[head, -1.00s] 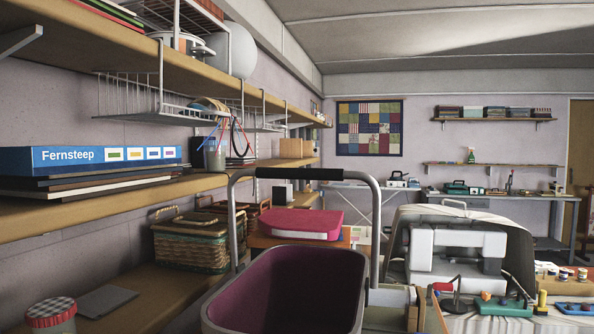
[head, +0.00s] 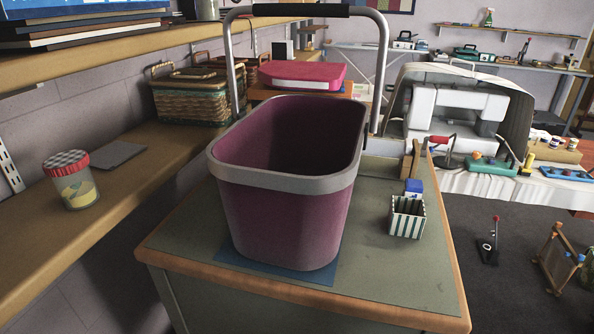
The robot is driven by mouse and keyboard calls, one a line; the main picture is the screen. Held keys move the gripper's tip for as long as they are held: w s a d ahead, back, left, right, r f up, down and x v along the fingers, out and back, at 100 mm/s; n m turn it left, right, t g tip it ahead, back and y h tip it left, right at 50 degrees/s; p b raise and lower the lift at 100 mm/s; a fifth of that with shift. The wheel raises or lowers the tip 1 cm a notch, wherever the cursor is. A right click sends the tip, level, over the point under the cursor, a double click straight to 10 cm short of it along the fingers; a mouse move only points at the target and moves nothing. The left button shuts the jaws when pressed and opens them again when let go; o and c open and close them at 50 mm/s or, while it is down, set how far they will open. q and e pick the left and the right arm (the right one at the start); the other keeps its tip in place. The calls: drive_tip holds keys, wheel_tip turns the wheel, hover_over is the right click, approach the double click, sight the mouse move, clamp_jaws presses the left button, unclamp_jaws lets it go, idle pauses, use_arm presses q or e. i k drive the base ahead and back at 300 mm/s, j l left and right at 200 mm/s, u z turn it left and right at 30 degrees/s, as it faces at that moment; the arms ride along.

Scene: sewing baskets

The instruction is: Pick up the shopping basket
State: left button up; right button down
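The shopping basket (head: 285,215) is maroon with a grey rim and stands upright on a blue mat (head: 240,268) on the green-topped table (head: 395,275). Its metal handle with a black grip (head: 300,10) is raised above it. The inside that shows is empty; the bottom of the inside is hidden. Neither of my grippers is in the head view, and nothing touches the basket from above.
A striped box (head: 407,218) and a small blue box (head: 413,189) stand right of the basket. A pink case (head: 301,75) is behind it. Shelves with a jar (head: 72,180) and wicker baskets (head: 192,97) line the left. A sewing machine (head: 455,112) stands at right. Loose items lie on the floor.

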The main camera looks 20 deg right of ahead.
sight(301, 167)
drive_tip(key=u, duration=0.15)
drive_tip(key=k+l+u, duration=0.15)
drive_tip(key=l, duration=0.2)
drive_tip(key=k+l+u, duration=0.35)
drive_tip(key=l, duration=0.35)
drive_tip(key=k+l+u, duration=0.15)
drive_tip(key=k+l, duration=0.15)
drive_tip(key=l, duration=0.15)
drive_tip(key=k+l+u, duration=0.15)
drive_tip(key=l, duration=0.25)
drive_tip(key=k, duration=0.1)
